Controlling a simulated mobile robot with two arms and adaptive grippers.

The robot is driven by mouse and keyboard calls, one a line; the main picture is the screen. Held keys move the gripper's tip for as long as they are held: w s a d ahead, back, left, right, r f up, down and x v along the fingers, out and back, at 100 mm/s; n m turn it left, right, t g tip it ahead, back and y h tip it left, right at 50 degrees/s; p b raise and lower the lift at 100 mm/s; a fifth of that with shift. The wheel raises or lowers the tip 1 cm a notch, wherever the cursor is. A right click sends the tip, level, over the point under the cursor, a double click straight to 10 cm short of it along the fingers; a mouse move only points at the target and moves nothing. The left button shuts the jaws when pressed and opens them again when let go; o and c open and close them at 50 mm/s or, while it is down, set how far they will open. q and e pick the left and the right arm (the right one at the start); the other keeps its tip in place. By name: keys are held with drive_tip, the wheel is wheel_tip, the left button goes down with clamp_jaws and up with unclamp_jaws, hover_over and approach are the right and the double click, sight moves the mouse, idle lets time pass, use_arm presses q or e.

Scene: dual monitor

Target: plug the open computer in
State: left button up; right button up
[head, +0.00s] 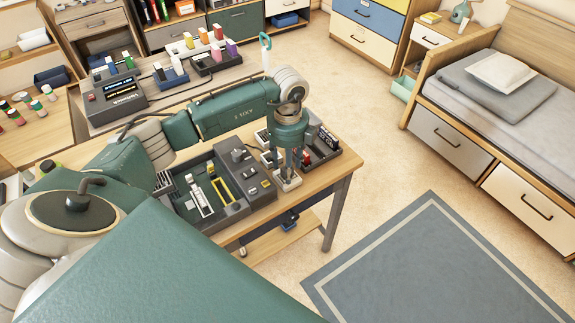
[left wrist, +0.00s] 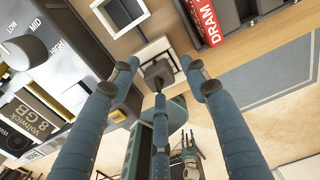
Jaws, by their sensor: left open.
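What looks like the open computer, a dark grey case (head: 228,207) with slots, a white-framed strip and a yellow-framed strip, lies on the wooden table. My left gripper (head: 287,170) points down beside its right end, near the table's edge. In the left wrist view the left gripper (left wrist: 160,78) has its three fingers spread. A small grey block with a dark stub, possibly a plug (left wrist: 157,72), lies between the fingertips, inside a white square frame (left wrist: 140,57). The fingers do not visibly close on it. No cord end or power socket can be clearly made out.
A dark tray (head: 331,152) with a red DRAM box (left wrist: 207,22) stands right of the gripper. A knob panel (head: 238,155) adjoins the case. A second bench (head: 150,108) with coloured blocks stands behind. Floor and a blue rug (head: 430,265) lie open at right.

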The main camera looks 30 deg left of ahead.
use_arm(q)
wheel_tip(320, 180, up, 12)
idle(0.4)
drive_tip(key=shift+f, duration=0.1)
idle(0.3)
